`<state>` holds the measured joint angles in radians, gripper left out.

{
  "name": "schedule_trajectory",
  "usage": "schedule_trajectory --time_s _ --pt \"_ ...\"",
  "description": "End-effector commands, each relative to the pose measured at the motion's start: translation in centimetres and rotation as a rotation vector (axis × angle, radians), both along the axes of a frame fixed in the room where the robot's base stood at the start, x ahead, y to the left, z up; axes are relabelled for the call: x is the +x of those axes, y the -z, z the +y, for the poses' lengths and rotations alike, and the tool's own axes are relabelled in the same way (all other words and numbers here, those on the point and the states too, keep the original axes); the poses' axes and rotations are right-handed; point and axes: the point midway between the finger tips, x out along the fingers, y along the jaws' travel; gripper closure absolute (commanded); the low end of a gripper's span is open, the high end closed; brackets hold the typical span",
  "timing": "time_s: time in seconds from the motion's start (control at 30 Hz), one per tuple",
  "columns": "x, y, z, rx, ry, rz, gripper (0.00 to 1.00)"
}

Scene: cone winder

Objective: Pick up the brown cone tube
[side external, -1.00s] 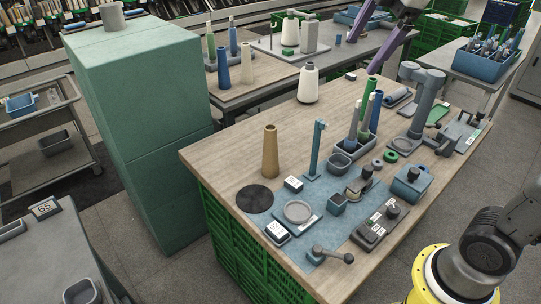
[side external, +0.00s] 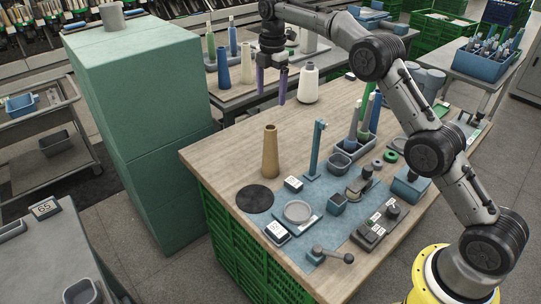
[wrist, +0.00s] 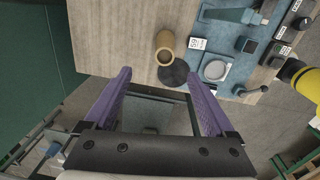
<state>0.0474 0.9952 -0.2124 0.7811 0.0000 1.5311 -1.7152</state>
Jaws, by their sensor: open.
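The brown cone tube (side external: 270,152) stands upright on the wooden table, near its left edge. It also shows in the wrist view (wrist: 165,48), seen from above with its open top, beyond the space between the fingers. My gripper (side external: 271,92) has purple fingers that point down, above the table and behind the tube in the side view. In the wrist view my gripper (wrist: 160,82) has its fingers wide apart with nothing between them. The tube stands apart from the fingers.
A black round pad (side external: 255,199) lies in front of the tube. A blue post (side external: 316,150) stands to its right. A white yarn cone (side external: 308,84) is near the gripper. A tall green cabinet (side external: 140,130) stands left of the table. Wood around the tube's left side is bare.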

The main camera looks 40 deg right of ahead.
Motion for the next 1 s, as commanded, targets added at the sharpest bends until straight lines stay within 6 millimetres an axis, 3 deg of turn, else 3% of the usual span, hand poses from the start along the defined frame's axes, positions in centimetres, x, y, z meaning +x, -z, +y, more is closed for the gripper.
schedule_trajectory --time_s 0.03,0.27,0.5,0.87,1.0 --pt "0.0 1.4 -0.1 0.001 0.002 0.023 0.11" --pt "-0.1 4.6 -0.2 0.002 0.005 0.051 0.11" --pt "-0.2 9.1 -0.2 0.002 0.005 0.050 0.11" --pt "-0.2 12.1 -0.1 0.003 0.005 0.048 0.11" --pt "-0.5 14.1 0.0 0.002 0.004 0.051 0.11"
